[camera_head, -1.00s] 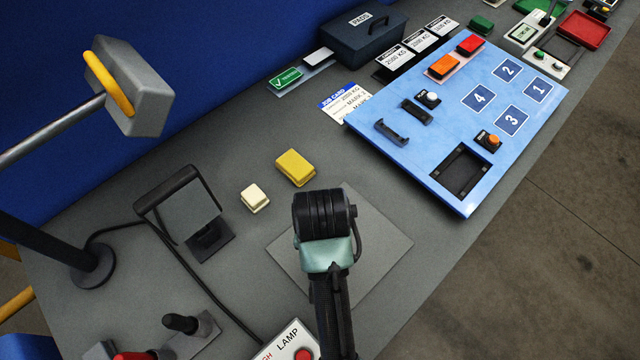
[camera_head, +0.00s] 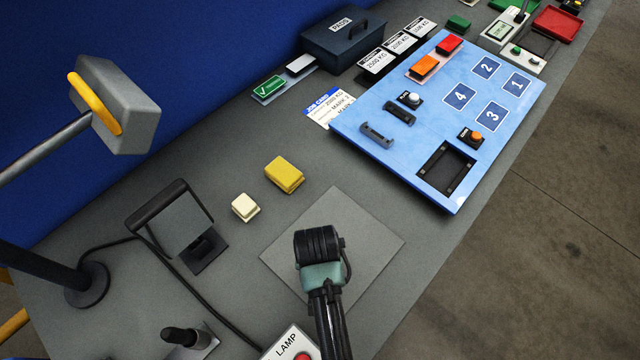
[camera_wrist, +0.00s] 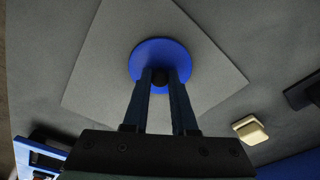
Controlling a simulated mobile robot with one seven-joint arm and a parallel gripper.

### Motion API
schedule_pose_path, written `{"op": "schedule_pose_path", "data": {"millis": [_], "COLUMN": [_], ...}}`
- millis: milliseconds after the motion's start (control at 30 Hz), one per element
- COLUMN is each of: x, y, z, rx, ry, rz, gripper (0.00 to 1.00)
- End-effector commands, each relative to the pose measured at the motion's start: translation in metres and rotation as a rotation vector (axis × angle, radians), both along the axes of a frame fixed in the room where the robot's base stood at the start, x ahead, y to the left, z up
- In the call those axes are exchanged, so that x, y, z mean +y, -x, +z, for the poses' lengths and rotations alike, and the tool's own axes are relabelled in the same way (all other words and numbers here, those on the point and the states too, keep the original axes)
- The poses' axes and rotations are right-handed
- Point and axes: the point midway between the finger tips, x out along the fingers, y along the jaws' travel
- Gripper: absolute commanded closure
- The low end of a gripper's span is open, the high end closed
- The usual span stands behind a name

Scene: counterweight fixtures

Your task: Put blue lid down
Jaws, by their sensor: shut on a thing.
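The blue lid (camera_wrist: 160,50) is a round blue disc with a dark knob in its middle. My gripper (camera_wrist: 160,77) is shut on that knob in the wrist view, and the lid is over the light grey square mat. I cannot tell whether the lid touches the mat. In the head view my arm hides the lid and the fingertips, and the wrist end of the arm (camera_head: 318,245) is above the grey mat (camera_head: 375,230).
A yellow block (camera_head: 284,175) and a cream block (camera_head: 244,207) lie beyond the mat to the left. A blue panel (camera_head: 400,160) with numbered squares stands at the right. A lamp box (camera_head: 290,343) is near the front. A screen on a stand (camera_head: 178,222) is at the left.

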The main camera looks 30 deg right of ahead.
Motion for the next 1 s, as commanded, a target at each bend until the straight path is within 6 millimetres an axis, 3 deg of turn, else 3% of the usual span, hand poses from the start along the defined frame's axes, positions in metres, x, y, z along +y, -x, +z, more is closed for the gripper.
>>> {"op": "schedule_pose_path", "data": {"millis": [133,167,300,733,1000], "x": [0.0,0.0,0.0,0.0,0.004], "y": [0.0,0.0,0.0,0.0,0.004], "z": [-0.004,-0.003,-0.003,0.007,0.055], "rx": [0.0,0.0,0.0,-0.002,-0.005], "ry": [0.0,0.0,0.0,0.0,0.001], "rz": [0.0,0.0,0.0,0.001,0.001], "gripper": [1.0,0.71,0.46,0.45,0.45]}}
